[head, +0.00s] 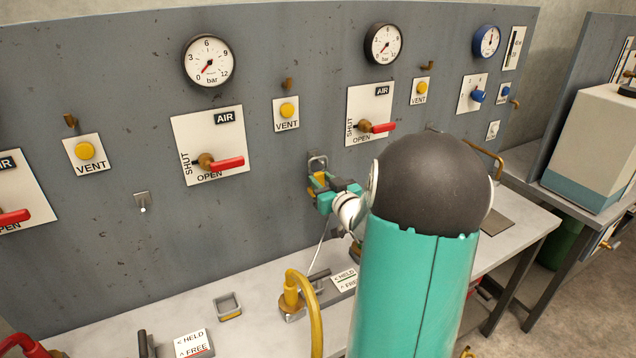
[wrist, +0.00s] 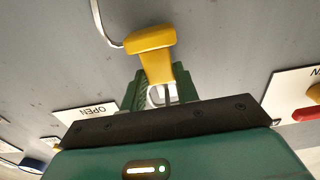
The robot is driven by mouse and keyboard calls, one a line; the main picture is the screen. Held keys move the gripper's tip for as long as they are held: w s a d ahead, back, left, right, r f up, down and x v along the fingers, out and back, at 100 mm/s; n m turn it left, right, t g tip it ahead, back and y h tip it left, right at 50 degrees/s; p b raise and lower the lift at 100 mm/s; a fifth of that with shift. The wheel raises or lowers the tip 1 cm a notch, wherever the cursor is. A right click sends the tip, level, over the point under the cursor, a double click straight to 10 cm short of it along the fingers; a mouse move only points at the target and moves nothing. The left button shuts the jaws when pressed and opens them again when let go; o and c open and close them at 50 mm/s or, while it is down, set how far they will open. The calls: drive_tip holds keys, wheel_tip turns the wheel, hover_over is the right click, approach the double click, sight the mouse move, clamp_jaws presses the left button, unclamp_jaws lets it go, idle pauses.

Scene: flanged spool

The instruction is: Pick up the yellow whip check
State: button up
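The yellow whip check (wrist: 150,42) shows in the wrist view as a yellow grip with a pale cable running from its far end. Its near end lies between the two green fingers of my gripper (wrist: 160,92). Only a thin gap, if any, separates fingers and grip; I cannot tell whether they press on it. In the head view my gripper (head: 331,196) is at the panel, just below a metal hook bracket (head: 317,161). A bit of the yellow whip check (head: 319,179) shows there. A thin pale cable (head: 321,250) hangs down from it toward the bench.
The grey panel (head: 260,130) carries gauges, yellow vent buttons and red-handled valves; one red handle (head: 225,163) is left of my gripper. My arm hides part of the bench.

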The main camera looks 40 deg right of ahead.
drive_tip(key=shift+c, duration=0.8)
drive_tip(key=shift+r, duration=0.55)
drive_tip(key=shift+s+r, duration=0.15)
drive_tip(key=shift+r, duration=0.15)
drive_tip(key=v, duration=1.7)
drive_tip(key=shift+s, duration=0.35)
drive_tip(key=shift+a+f, duration=0.1)
